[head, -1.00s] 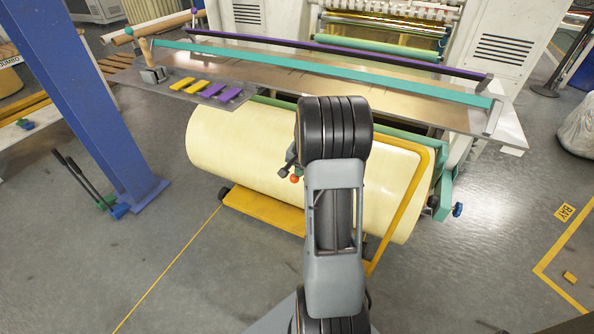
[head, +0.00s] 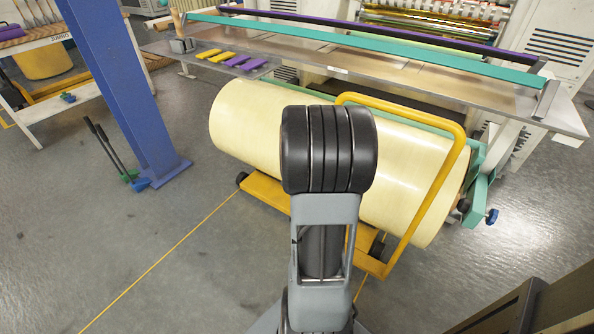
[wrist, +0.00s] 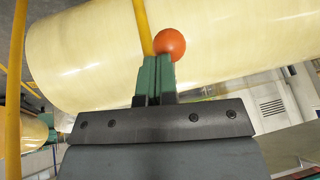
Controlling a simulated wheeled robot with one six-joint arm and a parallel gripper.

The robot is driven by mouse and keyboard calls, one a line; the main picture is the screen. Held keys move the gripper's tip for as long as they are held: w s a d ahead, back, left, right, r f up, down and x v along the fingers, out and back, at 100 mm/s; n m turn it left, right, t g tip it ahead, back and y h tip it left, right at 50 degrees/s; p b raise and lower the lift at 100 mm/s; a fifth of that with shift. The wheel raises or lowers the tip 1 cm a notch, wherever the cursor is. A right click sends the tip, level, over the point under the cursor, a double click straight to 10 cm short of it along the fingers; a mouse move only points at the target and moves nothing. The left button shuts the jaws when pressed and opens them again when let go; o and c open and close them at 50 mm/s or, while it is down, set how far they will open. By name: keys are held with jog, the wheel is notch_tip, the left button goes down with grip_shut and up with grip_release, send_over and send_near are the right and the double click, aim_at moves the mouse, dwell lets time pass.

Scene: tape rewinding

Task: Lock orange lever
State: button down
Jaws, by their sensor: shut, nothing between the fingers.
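The orange lever's round knob (wrist: 169,44) shows in the wrist view, just beyond and slightly right of my fingertips. Whether they touch it I cannot tell, and the lever's shaft is not clearly visible. My gripper (wrist: 157,64) has two green fingers shut together with nothing between them. In the head view my arm hides both the gripper and the orange knob. The large cream roll (head: 253,125) lies beyond my arm, and it fills the upper wrist view (wrist: 90,55).
A yellow trolley frame (head: 436,190) stands at the roll's right end. A metal table (head: 440,90) with a teal bar (head: 370,46) runs above the roll. A blue column (head: 119,90) stands left. Open grey floor (head: 90,240) lies front left.

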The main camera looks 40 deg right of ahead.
notch_tip(320, 180, down, 6)
jog(key=b, duration=0.5)
jog(key=shift+a+f, duration=0.15)
jog(key=shift+a, duration=0.05)
jog(key=shift+f+b, duration=0.1)
jog(key=shift+b, duration=0.2)
jog(key=s+a+r, duration=0.3)
jog(key=a+r, duration=0.2)
jog(key=a, duration=0.3)
jog(key=shift+s, duration=0.15)
jog(key=shift+a, duration=0.1)
dwell(0.6)
